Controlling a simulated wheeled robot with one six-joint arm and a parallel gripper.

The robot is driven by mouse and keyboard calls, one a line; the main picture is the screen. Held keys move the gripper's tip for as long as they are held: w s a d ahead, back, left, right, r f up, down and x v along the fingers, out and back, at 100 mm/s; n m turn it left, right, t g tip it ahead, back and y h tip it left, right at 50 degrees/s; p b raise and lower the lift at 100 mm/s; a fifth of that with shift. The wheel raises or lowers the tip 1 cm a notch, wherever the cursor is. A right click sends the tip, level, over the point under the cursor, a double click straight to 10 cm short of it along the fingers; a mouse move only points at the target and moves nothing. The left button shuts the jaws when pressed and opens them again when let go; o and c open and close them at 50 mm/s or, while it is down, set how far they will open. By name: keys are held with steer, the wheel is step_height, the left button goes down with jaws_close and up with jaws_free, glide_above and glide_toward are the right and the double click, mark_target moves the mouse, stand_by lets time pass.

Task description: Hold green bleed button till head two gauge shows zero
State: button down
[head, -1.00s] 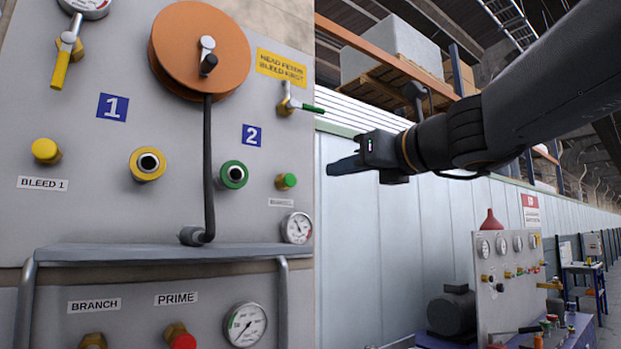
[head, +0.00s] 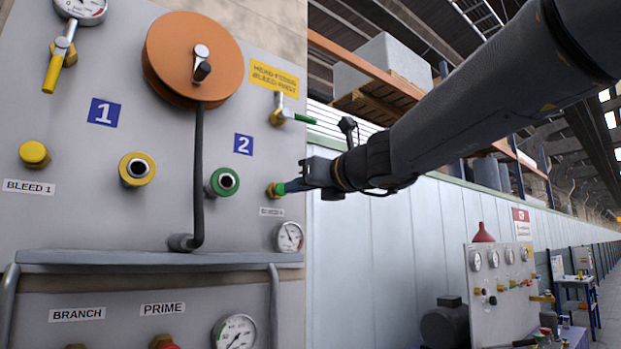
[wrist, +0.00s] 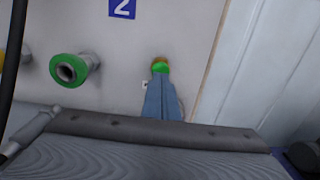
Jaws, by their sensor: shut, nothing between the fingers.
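The green bleed button (head: 281,188) sits in a brass collar at the right edge of the grey panel, below the blue 2 plate (head: 243,145). It also shows in the wrist view (wrist: 160,67), partly behind my fingertips. My gripper (head: 289,187) is shut and empty, its blue fingertips at the button's face. They look to be touching it; I cannot tell how far it is pressed. A small round gauge (head: 289,237) sits just below the button. Its needle is off to one side, but the scale is too small to read.
A green-ringed coupling (head: 223,182) stands out left of the button. A green-handled valve (head: 293,116) is above it. A grey ledge (head: 150,258) runs below. A black hose (head: 198,170) hangs from the orange reel (head: 190,88). Another bench panel (head: 498,297) stands at the back right.

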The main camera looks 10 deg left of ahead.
mark_target(281, 190)
steer(key=shift+x, duration=1.1)
